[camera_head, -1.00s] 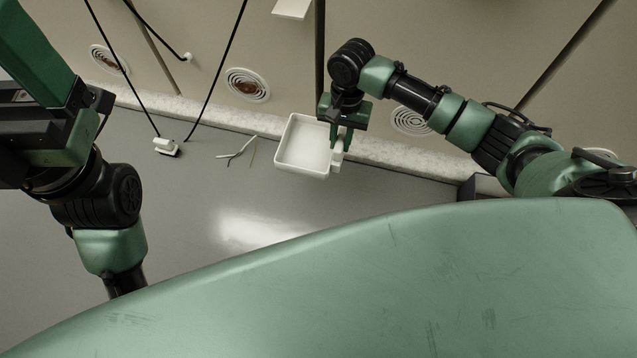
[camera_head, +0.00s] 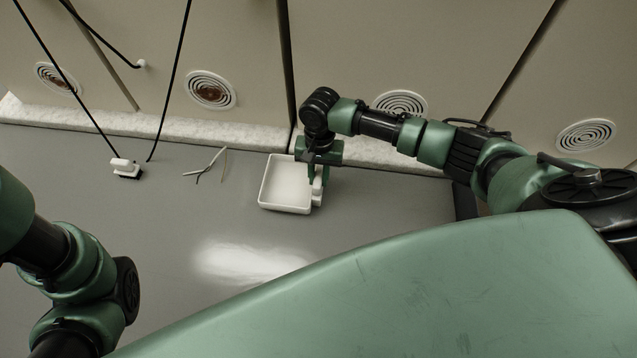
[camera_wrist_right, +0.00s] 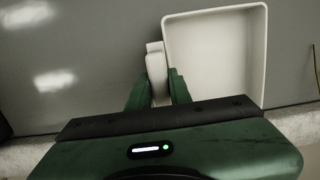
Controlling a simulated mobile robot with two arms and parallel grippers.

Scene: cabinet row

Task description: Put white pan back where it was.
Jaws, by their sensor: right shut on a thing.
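The white pan (camera_head: 286,186) is a square, shallow tray with raised walls and a side handle, over the grey surface in the head view. It also shows in the right wrist view (camera_wrist_right: 215,52), to the right of the fingers. My right gripper (camera_head: 317,178) is shut on the pan's handle, with one finger on each side of it in the wrist view (camera_wrist_right: 157,88). The pan looks level; I cannot tell whether it touches the surface. My left arm is at the lower left of the head view, and its gripper is out of the picture.
The grey surface (camera_head: 120,230) is clear in front of the pan. A thin tool (camera_head: 207,167) lies left of the pan, and a white plug-like block (camera_head: 124,168) with a cable lies farther left. A pale speckled ledge (camera_head: 180,131) and beige panels with round vents stand behind.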

